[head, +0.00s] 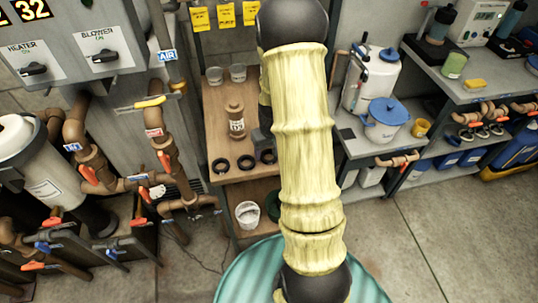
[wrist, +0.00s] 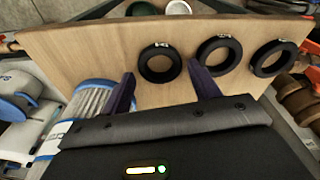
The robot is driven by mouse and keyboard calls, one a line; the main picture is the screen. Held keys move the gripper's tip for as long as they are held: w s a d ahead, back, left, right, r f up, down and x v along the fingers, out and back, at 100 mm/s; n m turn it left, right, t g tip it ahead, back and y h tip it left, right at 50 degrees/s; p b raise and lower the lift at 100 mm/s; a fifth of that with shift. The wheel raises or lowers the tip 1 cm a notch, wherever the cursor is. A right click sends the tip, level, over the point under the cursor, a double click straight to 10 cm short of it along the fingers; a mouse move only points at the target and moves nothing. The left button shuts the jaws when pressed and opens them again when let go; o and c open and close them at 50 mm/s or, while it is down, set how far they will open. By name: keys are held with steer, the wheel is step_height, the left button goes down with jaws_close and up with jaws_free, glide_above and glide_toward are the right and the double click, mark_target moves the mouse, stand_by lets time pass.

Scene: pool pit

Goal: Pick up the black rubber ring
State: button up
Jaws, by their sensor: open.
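Three black rubber rings, each with a small pale tag, lie in a row on a wooden shelf. In the wrist view they are the left ring (wrist: 160,79), the middle ring (wrist: 238,58) and the right ring (wrist: 270,73). The head view shows rings too, left (head: 213,166) and middle (head: 246,169), with a third beside my arm. My gripper (wrist: 162,70) is open and empty. I cannot tell the height gap. My arm hides most of the gripper in the head view.
A white bucket (head: 248,214) is on the lower level. Pipes with valves (head: 167,150) stand left; a grey bench (head: 470,90) is right.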

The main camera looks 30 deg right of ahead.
steer(key=shift+w+f, duration=0.1)
steer(key=shift+f, duration=0.7)
steer(key=c, duration=0.7)
steer(key=shift+r, duration=0.1)
step_height(320, 180, up, 18)
steer(key=shift+f+b, duration=0.1)
steer(key=shift+b, duration=0.25)
